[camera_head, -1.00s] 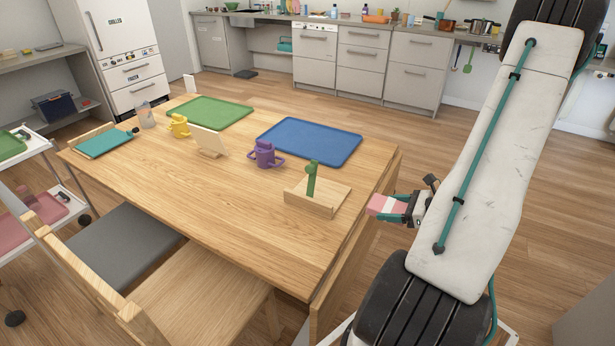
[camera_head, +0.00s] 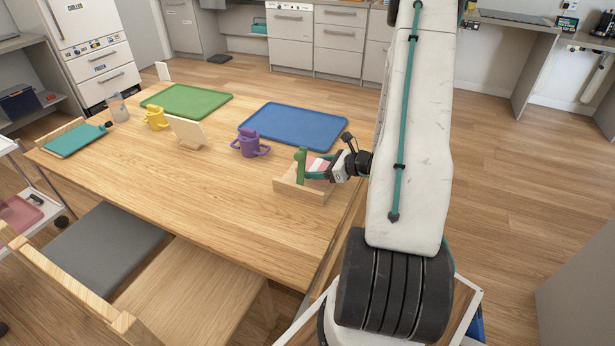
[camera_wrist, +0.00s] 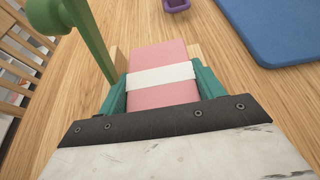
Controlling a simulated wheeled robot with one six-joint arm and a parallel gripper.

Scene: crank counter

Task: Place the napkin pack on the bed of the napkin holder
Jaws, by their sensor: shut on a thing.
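The napkin pack (camera_wrist: 158,95) is pink with a white band. My gripper (camera_head: 322,172) is shut on it, with a teal finger on each side in the wrist view (camera_wrist: 160,90). The napkin holder (camera_head: 299,191) is a light wooden tray with a green upright arm (camera_head: 300,165), near the table's right edge. The pack (camera_head: 317,165) is at the holder, over its bed, beside the green arm. The green arm also shows at the left in the wrist view (camera_wrist: 88,38). The pack and gripper hide most of the bed, so I cannot tell whether the pack touches it.
A purple two-handled cup (camera_head: 250,146) stands left of the holder. A blue tray (camera_head: 293,125) and a green tray (camera_head: 187,100) lie behind. A wooden stand (camera_head: 187,132) and a yellow cup (camera_head: 156,117) are further left. The table's front middle is clear.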

